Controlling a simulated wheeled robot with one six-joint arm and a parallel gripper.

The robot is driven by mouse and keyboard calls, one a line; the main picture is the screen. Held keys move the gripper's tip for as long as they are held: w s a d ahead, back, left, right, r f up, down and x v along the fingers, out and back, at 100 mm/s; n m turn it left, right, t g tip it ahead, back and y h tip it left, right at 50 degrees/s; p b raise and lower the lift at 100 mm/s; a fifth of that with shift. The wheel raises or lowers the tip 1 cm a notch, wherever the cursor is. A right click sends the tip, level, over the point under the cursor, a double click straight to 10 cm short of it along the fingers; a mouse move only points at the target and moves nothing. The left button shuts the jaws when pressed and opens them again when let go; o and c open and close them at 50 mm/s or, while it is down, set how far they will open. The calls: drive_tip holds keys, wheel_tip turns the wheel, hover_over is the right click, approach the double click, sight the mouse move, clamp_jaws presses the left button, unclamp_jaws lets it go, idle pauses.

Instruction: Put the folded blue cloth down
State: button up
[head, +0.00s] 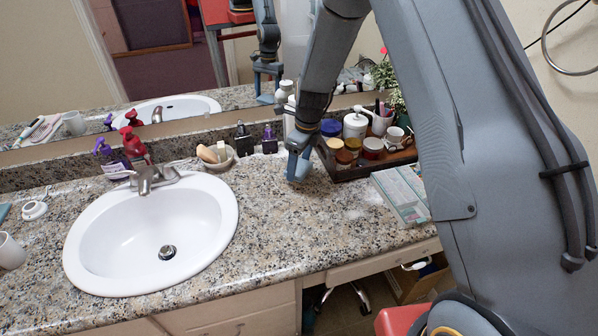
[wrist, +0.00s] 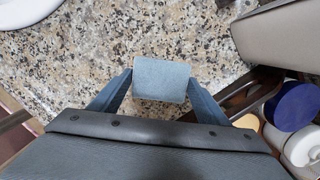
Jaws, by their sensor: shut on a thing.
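The folded blue cloth (wrist: 162,80) shows in the wrist view as a small, light blue-grey block between the two fingers. My gripper (wrist: 160,86) is shut on it, one finger at each side. In the head view my gripper (head: 298,166) points down at the granite counter (head: 262,222), right of the sink and left of the dark tray. The cloth is hard to tell apart from the blue fingers there. I cannot tell whether its underside touches the counter.
A dark tray (head: 345,176) with jars, a pump bottle and a mug stands close on the right. A pale box (head: 400,193) lies in front of it. The white sink (head: 150,235) is to the left. Bottles and a soap bowl (head: 215,157) line the back. Counter in front of my gripper is clear.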

sight(300, 167)
drive_tip(key=shift+f+p, duration=0.35)
drive_tip(key=shift+f, duration=1.45)
drive_tip(key=shift+f, duration=0.15)
drive_tip(key=o, duration=1.1)
